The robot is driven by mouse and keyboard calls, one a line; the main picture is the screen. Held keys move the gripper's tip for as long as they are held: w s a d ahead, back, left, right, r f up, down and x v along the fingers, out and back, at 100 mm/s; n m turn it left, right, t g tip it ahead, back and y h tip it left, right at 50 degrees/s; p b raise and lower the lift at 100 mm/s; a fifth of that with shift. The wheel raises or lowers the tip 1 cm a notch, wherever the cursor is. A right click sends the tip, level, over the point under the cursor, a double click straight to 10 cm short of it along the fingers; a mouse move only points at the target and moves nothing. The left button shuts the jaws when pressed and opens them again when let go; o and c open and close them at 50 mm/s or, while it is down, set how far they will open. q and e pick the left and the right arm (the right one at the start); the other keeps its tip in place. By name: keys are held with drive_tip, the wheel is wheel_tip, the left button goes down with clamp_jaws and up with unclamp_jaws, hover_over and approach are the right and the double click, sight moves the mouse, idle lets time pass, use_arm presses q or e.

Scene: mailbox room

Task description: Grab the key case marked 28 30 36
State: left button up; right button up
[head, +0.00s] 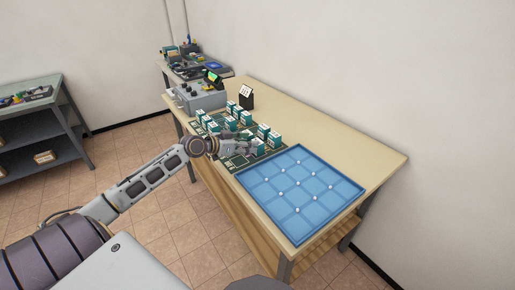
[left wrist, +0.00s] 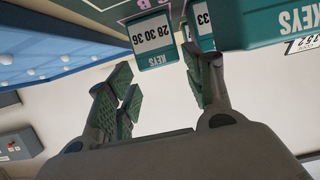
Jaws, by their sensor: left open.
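The key case marked 28 30 36 (left wrist: 152,42) is teal with a white label and shows upside down in the left wrist view, ahead of my left gripper (left wrist: 160,78) and in line with the gap between its fingers. My left gripper is open and nothing is between its pads. A second key case (left wrist: 201,20) is partly hidden close behind the right finger. A larger teal KEYS case (left wrist: 255,20) stands to the right. In the head view my left gripper (head: 240,143) is low among the key cases (head: 263,131), and the marked one cannot be told apart there.
The key cases stand on a dark green board (head: 240,161) on a wooden table (head: 345,148). A blue padded tray (head: 300,190) with white dots lies in front. Behind are a grey device (head: 203,96) and a black sign stand (head: 247,98). A shelf (head: 40,125) stands at left.

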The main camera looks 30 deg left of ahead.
sight(260, 151)
use_arm(q)
drive_tip(key=shift+w+d+f, duration=0.1)
drive_tip(key=shift+w, duration=0.1)
idle(0.4)
drive_tip(key=shift+x, duration=2.55)
drive_tip(key=shift+s+f, duration=0.1)
drive_tip(key=shift+f, duration=0.1)
drive_tip(key=c, duration=0.7)
